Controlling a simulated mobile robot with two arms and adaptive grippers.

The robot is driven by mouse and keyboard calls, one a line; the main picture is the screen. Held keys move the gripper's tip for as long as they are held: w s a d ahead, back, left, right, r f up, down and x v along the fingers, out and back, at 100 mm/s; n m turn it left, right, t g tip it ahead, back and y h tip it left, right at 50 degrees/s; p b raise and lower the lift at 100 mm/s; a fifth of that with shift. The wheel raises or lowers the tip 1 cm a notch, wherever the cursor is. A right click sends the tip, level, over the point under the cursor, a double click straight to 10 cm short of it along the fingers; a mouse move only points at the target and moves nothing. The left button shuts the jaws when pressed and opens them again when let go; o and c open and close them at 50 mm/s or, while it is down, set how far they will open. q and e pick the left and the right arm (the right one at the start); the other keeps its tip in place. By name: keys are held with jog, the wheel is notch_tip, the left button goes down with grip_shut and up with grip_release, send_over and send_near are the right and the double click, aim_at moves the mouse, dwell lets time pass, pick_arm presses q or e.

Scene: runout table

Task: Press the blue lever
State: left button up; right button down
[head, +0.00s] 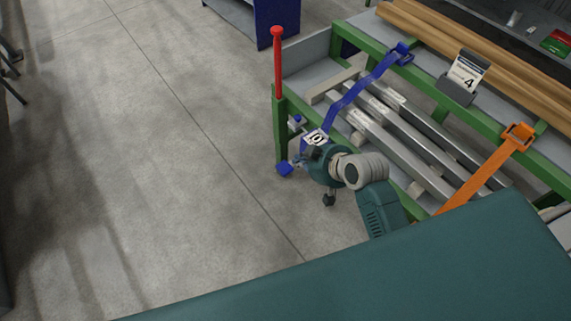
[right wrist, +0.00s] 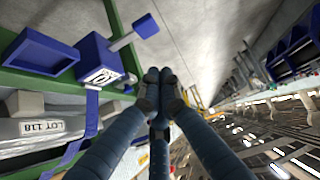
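The blue lever has a short grey rod with a blue end block, seen at the front end of the green rack in the head view (head: 285,169). It also shows in the right wrist view (right wrist: 146,26). It comes out of a blue box (right wrist: 98,60) with a white printed label; the box also shows in the head view (head: 313,141). My right gripper (right wrist: 160,76) is shut and empty, its dark fingertips together. In the right wrist view they appear just below the lever's end block; contact cannot be told. My left gripper is not in view.
A green rack (head: 280,135) holds several grey metal bars (head: 385,125). A red-topped post (head: 278,60) stands at its corner. A blue strap (head: 360,88) and an orange strap (head: 480,175) cross the bars. Open concrete floor (head: 150,150) lies to the left.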

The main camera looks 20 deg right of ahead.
send_over(280, 165)
jog(key=s+d, duration=0.1)
jog(key=s, duration=0.2)
notch_tip(280, 165, down, 7)
jog(key=shift+d+r+b, duration=0.1)
jog(key=shift+r+b, duration=0.05)
jog(key=shift+b, duration=0.2)
notch_tip(280, 165, down, 3)
jog(key=shift+w+f, duration=0.15)
jog(key=shift+f, duration=0.45)
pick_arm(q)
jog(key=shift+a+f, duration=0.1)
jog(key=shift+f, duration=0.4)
pick_arm(e)
jog(key=shift+f, duration=0.1)
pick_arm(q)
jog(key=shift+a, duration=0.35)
pick_arm(e)
jog(key=shift+f+h, duration=0.25)
jog(key=shift+h, duration=0.05)
